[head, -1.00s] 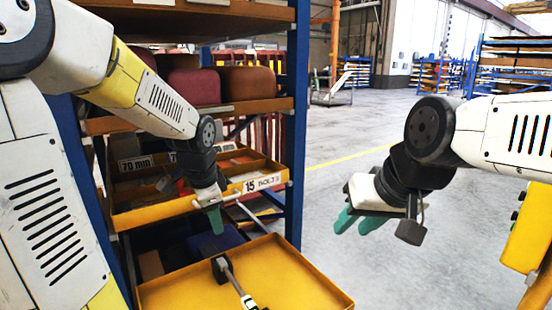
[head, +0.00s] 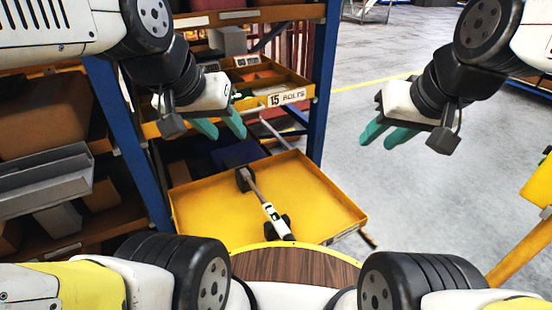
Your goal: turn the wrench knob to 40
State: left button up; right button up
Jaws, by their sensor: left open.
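The wrench (head: 257,194) lies in a yellow tray (head: 330,212), with its black head toward the back and its shaft running toward the front. A white and green section (head: 271,212) sits on its near half. A dark knob-like part (head: 279,228) is at the near end; any number or scale on it is too small to read. My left gripper (head: 221,126) is open and empty, above and behind the wrench, in front of the shelf drawer. My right gripper (head: 387,136) is empty, its two teal fingers apart, over the floor right of the tray.
A blue-posted shelf (head: 322,95) with a yellow drawer labelled 15 bolts (head: 287,97) stands behind the tray. A grey metal part (head: 50,183) is on the left. A round wooden top (head: 300,268) is at the front.

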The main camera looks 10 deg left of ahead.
aim_at(289, 237)
jog(key=k+l+u, duration=0.15)
jog(key=k, duration=0.15)
jog(key=l+u, duration=0.1)
jog(key=u, duration=0.95)
jog(key=k+l+u, duration=0.2)
jog(key=l+u, duration=0.3)
jog(key=k+l+u, duration=0.25)
jog(key=l+u, duration=0.25)
jog(key=k+l+u, duration=0.2)
jog(key=u, duration=0.3)
jog(key=k+l, duration=0.25)
jog(key=k, duration=0.2)
jog(key=k+l+u, duration=0.1)
jog(key=k+l, duration=0.15)
jog(key=k, duration=0.2)
jog(key=k+l, duration=0.2)
jog(key=k, duration=0.25)
jog(key=l+u, duration=0.05)
